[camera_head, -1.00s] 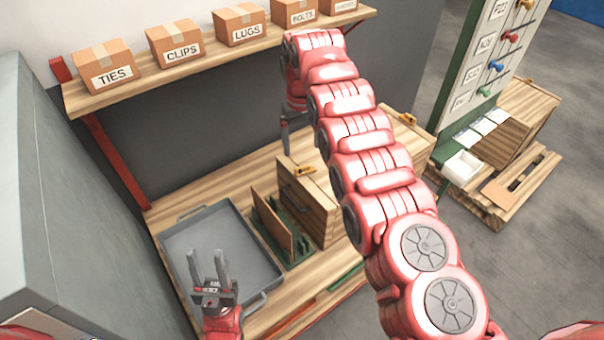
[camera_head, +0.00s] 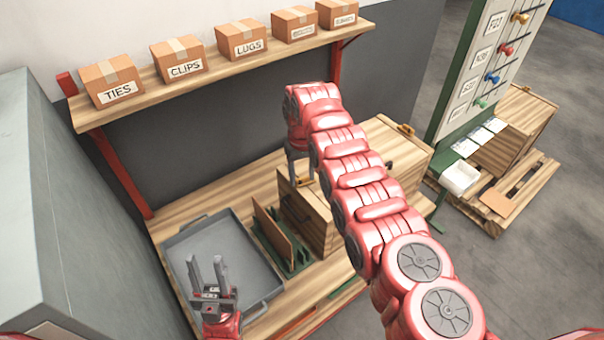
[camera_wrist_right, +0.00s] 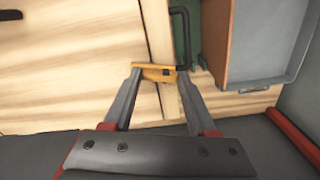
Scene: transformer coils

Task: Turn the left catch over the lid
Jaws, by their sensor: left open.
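A wooden box with a lid (camera_head: 375,150) stands on the bench, mostly behind my right arm. Its left catch, a small yellow piece with a dark spot (camera_wrist_right: 155,72), lies at the lid's edge in the right wrist view. My right gripper (camera_wrist_right: 159,74) is open, its fingertips on either side of that catch; contact cannot be told. My left gripper (camera_head: 206,260) is open and empty above the grey tray.
The grey tray (camera_head: 181,245) lies at the left of the bench. A green rack with a brown board (camera_head: 270,232) stands between tray and box. A dark handle (camera_wrist_right: 184,30) is near the catch. A shelf of cartons (camera_head: 200,78) hangs behind.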

